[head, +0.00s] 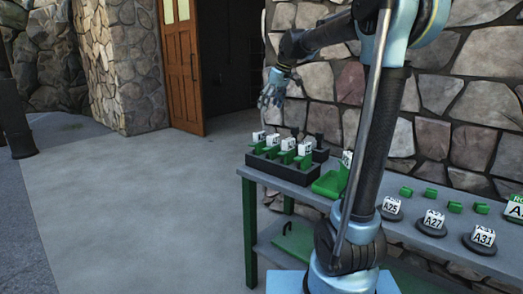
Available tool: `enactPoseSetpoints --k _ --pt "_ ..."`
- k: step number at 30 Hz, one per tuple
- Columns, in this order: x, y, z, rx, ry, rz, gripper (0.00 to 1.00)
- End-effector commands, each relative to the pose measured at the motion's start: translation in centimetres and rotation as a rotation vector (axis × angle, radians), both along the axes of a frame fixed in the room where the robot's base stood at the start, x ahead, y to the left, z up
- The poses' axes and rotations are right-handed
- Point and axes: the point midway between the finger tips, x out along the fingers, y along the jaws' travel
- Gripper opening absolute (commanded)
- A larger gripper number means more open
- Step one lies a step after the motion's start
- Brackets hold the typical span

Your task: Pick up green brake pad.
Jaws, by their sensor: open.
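My gripper (272,99) hangs in the air at upper centre, above and behind the left end of the table, with its fingers apart and nothing between them. Several small green blocks (455,207) lie on the right part of the tabletop; they may be the green brake pads, but they are too small to tell for sure. My gripper is well to the left of them and higher. A larger green piece (329,184) lies nearer the table's middle, partly hidden by my arm.
The grey table (291,188) has green legs and a lower shelf. A dark rack (284,173) with green holders and white labelled blocks stands at its left end. Round dark bases with labels, such as A27 (433,219), stand at right. A stone wall (470,145) rises behind.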

Motion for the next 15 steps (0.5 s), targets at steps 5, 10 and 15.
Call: enactPoseSetpoints --k 5,10,15 --pt "0.8 0.7 -3.0 0.0 0.0 -0.003 0.75" --pt "1.5 1.6 -5.8 0.001 0.001 -0.005 0.75" --pt "2.2 2.3 -8.3 0.001 0.001 -0.005 0.75"
